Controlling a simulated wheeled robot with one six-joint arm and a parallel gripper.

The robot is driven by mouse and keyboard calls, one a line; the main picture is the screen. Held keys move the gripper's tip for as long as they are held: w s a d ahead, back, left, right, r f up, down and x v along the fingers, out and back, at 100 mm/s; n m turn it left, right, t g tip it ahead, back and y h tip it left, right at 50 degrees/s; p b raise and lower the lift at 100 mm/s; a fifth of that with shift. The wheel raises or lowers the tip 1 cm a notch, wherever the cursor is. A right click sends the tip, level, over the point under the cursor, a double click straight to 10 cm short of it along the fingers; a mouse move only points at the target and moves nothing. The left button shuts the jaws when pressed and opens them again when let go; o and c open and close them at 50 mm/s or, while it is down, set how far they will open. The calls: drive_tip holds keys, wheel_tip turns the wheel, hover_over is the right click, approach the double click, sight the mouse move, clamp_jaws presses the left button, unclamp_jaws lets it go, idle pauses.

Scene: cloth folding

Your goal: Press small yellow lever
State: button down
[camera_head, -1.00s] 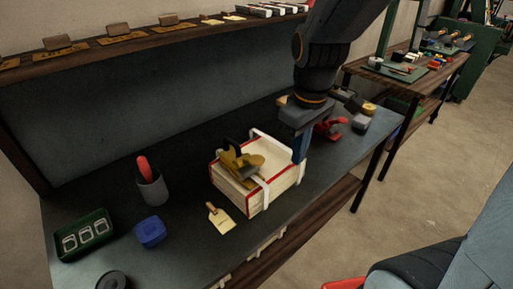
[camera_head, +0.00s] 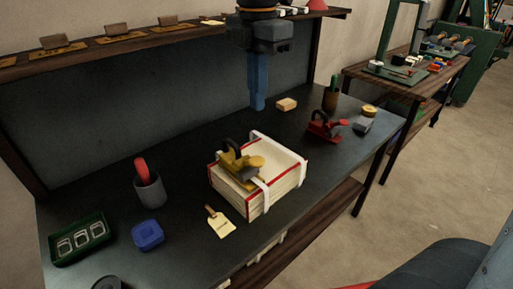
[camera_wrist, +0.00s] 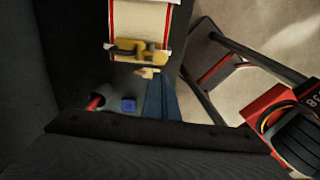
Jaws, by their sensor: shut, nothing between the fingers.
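A yellow tool with a black loop handle and a small yellow lever (camera_head: 240,163) sits on a cream-coloured bundle (camera_head: 285,186) with red edges and white straps. The yellow tool also shows in the wrist view (camera_wrist: 138,50), lying across the end of the bundle. My gripper (camera_head: 257,105) hangs above the table behind the bundle, apart from the yellow tool, its blue fingers pointing down. The fingers are together and empty. In the wrist view the blue fingers (camera_wrist: 161,100) point toward the table.
A red clamp-like tool (camera_head: 324,127) and a small wooden block (camera_head: 287,104) lie to the right and behind. A grey cup (camera_head: 151,190), blue box (camera_head: 148,235), green tray (camera_head: 80,240) and cream tag (camera_head: 220,224) are at left and front. A shelf (camera_head: 130,45) runs above the back.

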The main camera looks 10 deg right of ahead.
sight(257, 159)
drive_tip(key=shift+f, duration=0.1)
wheel_tip(257, 159, down, 14)
drive_tip(key=p, duration=0.3)
idle(0.5)
